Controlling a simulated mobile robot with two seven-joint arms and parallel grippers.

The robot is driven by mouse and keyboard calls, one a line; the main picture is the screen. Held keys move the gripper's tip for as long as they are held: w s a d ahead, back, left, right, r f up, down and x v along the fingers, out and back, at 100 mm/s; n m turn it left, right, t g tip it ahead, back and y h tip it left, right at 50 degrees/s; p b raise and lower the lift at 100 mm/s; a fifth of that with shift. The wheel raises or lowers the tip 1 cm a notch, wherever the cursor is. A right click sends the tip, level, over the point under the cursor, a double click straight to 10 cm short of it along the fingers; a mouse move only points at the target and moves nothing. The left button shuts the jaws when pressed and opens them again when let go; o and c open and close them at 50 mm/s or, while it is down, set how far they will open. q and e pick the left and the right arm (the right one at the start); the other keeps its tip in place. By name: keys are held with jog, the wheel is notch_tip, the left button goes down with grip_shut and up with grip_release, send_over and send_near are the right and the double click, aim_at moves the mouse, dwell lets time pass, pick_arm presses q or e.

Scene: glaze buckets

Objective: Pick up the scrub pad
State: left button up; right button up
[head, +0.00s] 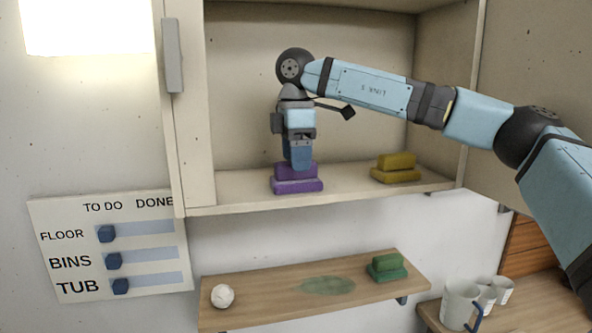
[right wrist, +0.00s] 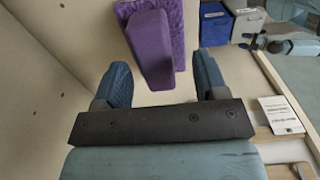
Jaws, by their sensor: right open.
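A purple scrub pad (head: 297,186), a block with a narrower raised grip on top, lies on the cabinet shelf. Similar two-tier pads are a yellow one (head: 396,174) at the shelf's right and a green one (head: 387,268) on the lower wooden shelf. My right gripper (head: 298,164) points down just over the purple pad, its fingers partly covering the pad's top. In the right wrist view my right gripper (right wrist: 162,80) is open, and the purple pad (right wrist: 151,46) lies ahead between and beyond its fingertips, not gripped. My left gripper is not visible in the head view.
The cabinet's side walls and back surround the shelf (head: 235,192). Below, a wooden shelf (head: 255,305) holds a white ball (head: 222,296) and bears a green stain. Mugs (head: 461,304) stand at lower right. A to-do board (head: 110,248) hangs at left.

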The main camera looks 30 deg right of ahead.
jog(key=shift+d+f, duration=0.1)
jog(key=shift+f, duration=0.4)
jog(key=shift+w+f, duration=0.1)
jog(key=shift+f, duration=0.25)
jog(key=shift+w+f, duration=0.2)
jog(key=shift+s+r, duration=0.15)
jog(key=shift+s, duration=0.05)
jog(key=c, duration=0.8)
jog(key=shift+w, duration=0.1)
jog(key=c, duration=0.3)
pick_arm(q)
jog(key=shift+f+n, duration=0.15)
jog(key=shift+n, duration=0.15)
